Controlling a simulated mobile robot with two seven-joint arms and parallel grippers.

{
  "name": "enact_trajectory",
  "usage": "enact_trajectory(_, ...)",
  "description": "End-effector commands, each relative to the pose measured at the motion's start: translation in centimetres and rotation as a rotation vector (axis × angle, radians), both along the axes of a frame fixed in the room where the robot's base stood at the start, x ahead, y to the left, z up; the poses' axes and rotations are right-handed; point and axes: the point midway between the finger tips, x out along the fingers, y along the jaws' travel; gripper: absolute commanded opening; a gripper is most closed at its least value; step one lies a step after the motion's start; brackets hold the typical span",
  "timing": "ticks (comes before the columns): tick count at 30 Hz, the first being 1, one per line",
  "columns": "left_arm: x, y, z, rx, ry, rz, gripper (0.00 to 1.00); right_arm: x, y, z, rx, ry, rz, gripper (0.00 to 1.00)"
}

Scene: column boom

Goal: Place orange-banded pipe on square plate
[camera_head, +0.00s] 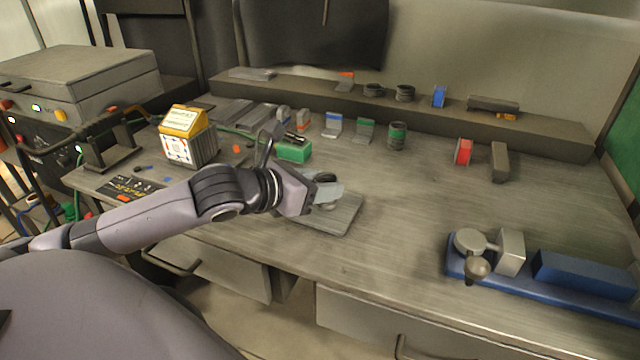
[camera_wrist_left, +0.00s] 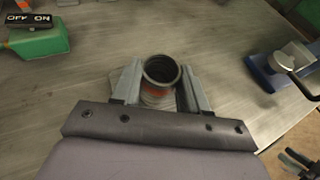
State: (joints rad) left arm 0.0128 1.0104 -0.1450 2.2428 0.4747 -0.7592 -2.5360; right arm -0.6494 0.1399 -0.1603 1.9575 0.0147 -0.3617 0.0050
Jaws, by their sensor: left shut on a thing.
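The orange-banded pipe (camera_wrist_left: 160,72) is a dark, hollow, ribbed cylinder, upright between the fingers of my left gripper (camera_wrist_left: 160,88) in the left wrist view. Its orange band shows low on its side. In the head view my left gripper (camera_head: 326,192) is shut on the pipe (camera_head: 325,177), of which only the dark top shows. The grey square plate (camera_head: 343,222) lies on the bench under the gripper, partly hidden by it. I cannot tell whether the pipe touches the plate. My right gripper is not in view.
A green box (camera_head: 294,151) sits just behind the gripper, and a yellow-topped box (camera_head: 187,137) stands to the left. Several small parts line the back shelf (camera_head: 430,112). A blue-based vise (camera_head: 540,275) is at right. The bench between plate and vise is clear.

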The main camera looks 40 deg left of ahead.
Motion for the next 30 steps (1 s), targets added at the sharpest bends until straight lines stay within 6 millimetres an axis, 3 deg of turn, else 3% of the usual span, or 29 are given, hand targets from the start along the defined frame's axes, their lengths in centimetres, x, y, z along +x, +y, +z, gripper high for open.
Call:
enact_trajectory(5,0.0,0.0,-0.2,0.001,-0.001,0.000,0.07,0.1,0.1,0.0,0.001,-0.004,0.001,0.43)
enact_trajectory(6,0.0,0.0,-0.3,0.000,0.000,-0.001,0.47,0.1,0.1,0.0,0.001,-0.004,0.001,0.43)
enact_trajectory(8,0.0,0.0,-0.3,0.000,0.000,-0.001,0.66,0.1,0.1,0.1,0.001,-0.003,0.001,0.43)
enact_trajectory(9,0.0,0.0,-0.3,0.000,0.000,-0.001,0.69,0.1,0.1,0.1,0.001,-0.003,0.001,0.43)
enact_trajectory(20,-0.1,0.0,0.1,-0.001,0.000,-0.001,0.69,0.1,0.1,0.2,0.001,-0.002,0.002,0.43)
enact_trajectory(30,-2.6,0.6,1.0,0.003,0.003,-0.002,0.69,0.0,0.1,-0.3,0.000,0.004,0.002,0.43)
